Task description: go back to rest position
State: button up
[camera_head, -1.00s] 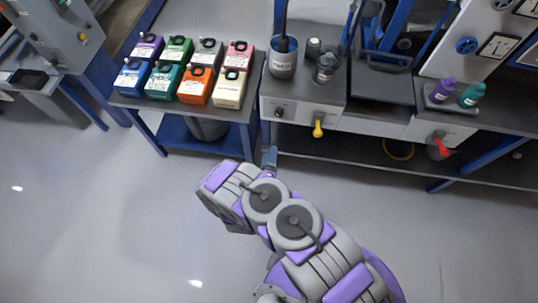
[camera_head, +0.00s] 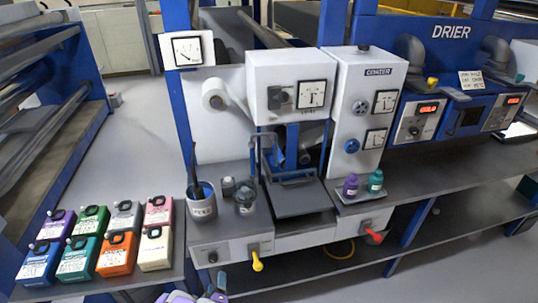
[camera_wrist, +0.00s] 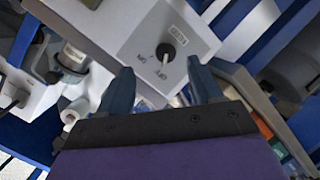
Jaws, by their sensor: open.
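My gripper shows in the wrist view (camera_wrist: 163,92) with its two dark fingers spread apart and nothing between them. Beyond the fingertips is a light grey panel with a black rotary knob (camera_wrist: 166,51). In the head view, only a small part of my arm and gripper (camera_head: 214,291) shows at the bottom edge, in front of the bench and below the yellow handle. The gripper is apart from the objects on the bench there.
Several coloured canisters (camera_head: 117,254) stand on a low table at left. The coater bench carries a grey cup (camera_head: 202,208), a small jar (camera_head: 245,199), and purple (camera_head: 351,185) and teal bottles (camera_head: 375,181). Yellow (camera_head: 257,261) and red handles (camera_head: 373,235) stick out in front. Floor is clear at left.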

jog(key=w+d+r+m+g+h, duration=0.1)
jog(key=w+d+r+m+g, duration=0.15)
jog(key=r, duration=0.25)
jog(key=w+d+r+m+g, duration=0.1)
jog(key=w+r+m+g, duration=0.15)
jog(key=r, duration=0.25)
jog(key=s+d+r+m+g, duration=0.1)
jog(key=s+d+r+g, duration=0.1)
jog(key=d+r, duration=0.4)
jog(key=s+d+r+m+g, duration=0.2)
jog(key=d+r+g, duration=0.1)
jog(key=r, duration=0.4)
jog(key=s+d+r+m+g, duration=0.1)
jog(key=s+d+r, duration=0.4)
jog(key=s, duration=0.6)
jog(key=s+d+r+m+g, duration=0.1)
jog(key=s+d+r+g, duration=0.2)
jog(key=s+d+r, duration=0.3)
jog(key=s+d+r+m+g, duration=0.2)
jog(key=s+d+r, duration=0.3)
jog(key=s+d, duration=0.4)
jog(key=s, duration=0.7)
jog(key=shift+d+r+g+h, duration=0.3)
jog(key=shift+d+r, duration=0.05)
jog(key=shift+r, duration=0.05)
